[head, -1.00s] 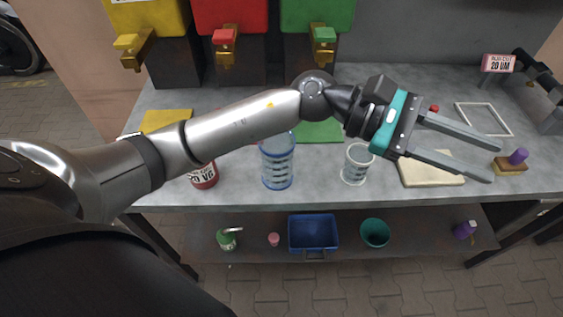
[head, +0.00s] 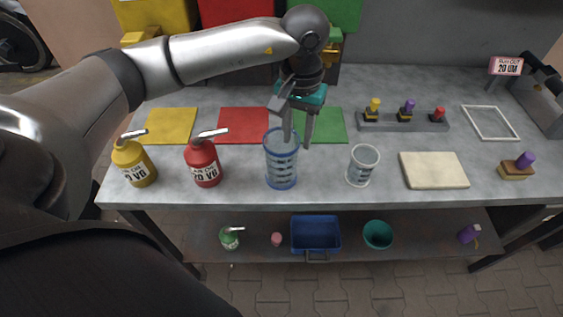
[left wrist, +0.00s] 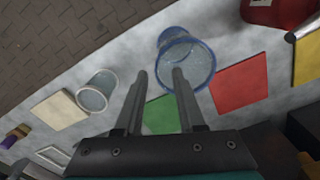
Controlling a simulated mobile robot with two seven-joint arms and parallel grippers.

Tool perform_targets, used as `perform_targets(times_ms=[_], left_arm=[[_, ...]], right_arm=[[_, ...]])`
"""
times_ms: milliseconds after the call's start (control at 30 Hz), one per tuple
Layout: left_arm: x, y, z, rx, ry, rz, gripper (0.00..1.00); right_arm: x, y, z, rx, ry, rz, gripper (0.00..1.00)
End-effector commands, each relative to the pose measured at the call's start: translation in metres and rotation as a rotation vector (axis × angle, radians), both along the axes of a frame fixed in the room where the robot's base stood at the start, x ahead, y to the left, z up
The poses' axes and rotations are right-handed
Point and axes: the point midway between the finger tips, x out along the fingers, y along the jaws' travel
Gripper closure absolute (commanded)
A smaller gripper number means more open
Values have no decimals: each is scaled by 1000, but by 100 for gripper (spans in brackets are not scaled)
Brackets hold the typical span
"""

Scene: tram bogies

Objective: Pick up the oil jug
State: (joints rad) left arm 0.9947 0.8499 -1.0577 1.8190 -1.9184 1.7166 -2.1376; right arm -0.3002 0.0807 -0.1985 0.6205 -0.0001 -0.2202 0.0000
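The clear, blue-rimmed jug with measuring marks (head: 281,168), which I take to be the oil jug, stands upright on the grey bench. My left gripper (head: 298,142) points down at the jug's far right rim. Its fingers are apart with nothing between them that I can make out. In the left wrist view, the jug's open mouth (left wrist: 197,52) lies just beyond the fingertips (left wrist: 159,73). One fingertip overlaps the mouth and the other lies outside the rim. I cannot tell whether they touch it. My right gripper is not in view.
A yellow can (head: 134,165) and a red can (head: 203,165) stand left of the jug. A smaller clear cup (head: 362,166) and a beige pad (head: 433,170) are right. Yellow, red and green (head: 330,125) mats lie behind. A lower shelf holds a blue bin (head: 315,233).

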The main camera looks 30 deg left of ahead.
Motion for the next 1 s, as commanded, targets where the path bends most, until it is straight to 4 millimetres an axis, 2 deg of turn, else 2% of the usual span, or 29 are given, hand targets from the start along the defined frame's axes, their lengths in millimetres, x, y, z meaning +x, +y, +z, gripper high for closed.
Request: perform_targets(times_ms=[33,200,467,700,800,1000], left_arm=[[-1,-1,-13,-1,6,0,62],[-1,-1,-42,-2,3,1,62],[0,-2,-61,-4,1,0,62],[0,-4,-96,-4,2,1,62],[0,-3,-104,-4,0,0,62],[0,-3,-106,-4,-1,0,62]], right_arm=[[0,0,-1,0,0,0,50],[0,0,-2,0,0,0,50],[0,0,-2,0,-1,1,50],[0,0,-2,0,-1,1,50],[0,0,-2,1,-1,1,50],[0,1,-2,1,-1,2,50]])
